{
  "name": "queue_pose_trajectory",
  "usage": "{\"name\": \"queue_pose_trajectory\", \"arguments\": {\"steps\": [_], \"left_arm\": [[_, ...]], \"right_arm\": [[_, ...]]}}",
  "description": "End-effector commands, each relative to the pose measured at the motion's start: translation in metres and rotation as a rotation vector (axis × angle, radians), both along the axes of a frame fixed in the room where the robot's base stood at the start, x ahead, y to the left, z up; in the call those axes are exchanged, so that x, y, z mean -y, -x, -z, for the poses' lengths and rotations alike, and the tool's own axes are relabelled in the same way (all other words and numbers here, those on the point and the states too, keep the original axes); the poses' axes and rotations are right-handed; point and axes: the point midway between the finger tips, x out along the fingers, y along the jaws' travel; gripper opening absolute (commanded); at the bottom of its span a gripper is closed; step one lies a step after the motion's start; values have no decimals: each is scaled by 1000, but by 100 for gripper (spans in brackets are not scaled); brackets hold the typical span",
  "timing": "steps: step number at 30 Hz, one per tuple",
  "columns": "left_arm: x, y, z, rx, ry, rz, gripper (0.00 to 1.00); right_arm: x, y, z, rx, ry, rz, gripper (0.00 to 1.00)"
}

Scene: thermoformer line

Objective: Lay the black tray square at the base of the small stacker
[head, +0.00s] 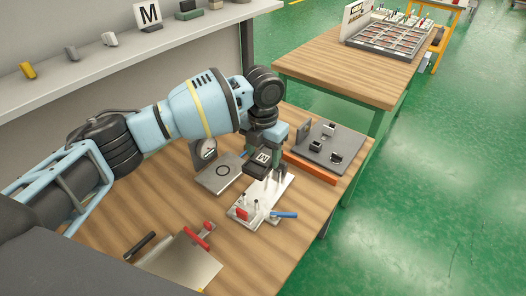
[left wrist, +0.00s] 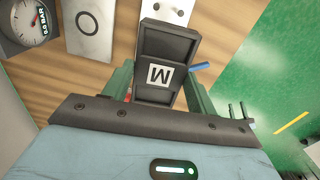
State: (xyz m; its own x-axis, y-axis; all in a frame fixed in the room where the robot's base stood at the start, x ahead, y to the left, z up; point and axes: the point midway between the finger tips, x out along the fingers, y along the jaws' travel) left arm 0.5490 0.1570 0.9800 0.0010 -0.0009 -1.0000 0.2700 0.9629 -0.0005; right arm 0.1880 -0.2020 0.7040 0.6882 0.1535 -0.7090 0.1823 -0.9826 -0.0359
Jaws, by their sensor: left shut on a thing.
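The black tray (head: 257,169) bears a white label; the left wrist view shows the tray (left wrist: 168,45) with an M on that label. My left gripper (head: 269,160) is shut on it, with a green finger on each side in the left wrist view (left wrist: 160,84). The tray is over the back part of a pale metal fixture (head: 244,213) with upright posts, a red block and a blue handle. I cannot tell whether this fixture is the small stacker, or whether the tray touches it. The tray hides part of the fixture. My right gripper is not in view.
A plate with a ring mark (head: 220,174) and a gauge (head: 204,152) stand left of the tray. A dark board (head: 335,158) with small black pieces lies right, behind an orange bar (head: 309,168). A metal sheet (head: 180,264) with a red-handled clamp lies in front.

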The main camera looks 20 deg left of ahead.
Motion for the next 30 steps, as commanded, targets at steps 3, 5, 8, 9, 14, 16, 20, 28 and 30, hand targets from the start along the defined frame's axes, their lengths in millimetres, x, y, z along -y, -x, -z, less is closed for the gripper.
{"name": "queue_pose_trajectory", "arguments": {"steps": [3, 5, 8, 9, 14, 16, 20, 28, 30], "left_arm": [[0, 1, 10, -5, 1, 0, 21], [0, 1, 15, -6, 0, 0, 21], [0, 1, 24, -6, 0, 0, 21], [0, 1, 27, -6, -1, 0, 21], [0, 1, 41, -6, 0, 0, 21], [0, 1, 46, -5, 1, 0, 21], [0, 1, 53, -4, 0, -1, 21], [0, 0, 55, -1, 0, 0, 21], [0, 0, 55, -1, 0, 0, 21]], "right_arm": [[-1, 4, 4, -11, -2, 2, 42], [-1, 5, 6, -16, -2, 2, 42], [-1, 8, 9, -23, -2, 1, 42], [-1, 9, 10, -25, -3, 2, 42], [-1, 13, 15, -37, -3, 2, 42], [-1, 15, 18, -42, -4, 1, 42], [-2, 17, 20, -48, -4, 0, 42], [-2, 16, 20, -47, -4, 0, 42], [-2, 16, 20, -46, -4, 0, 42]]}}
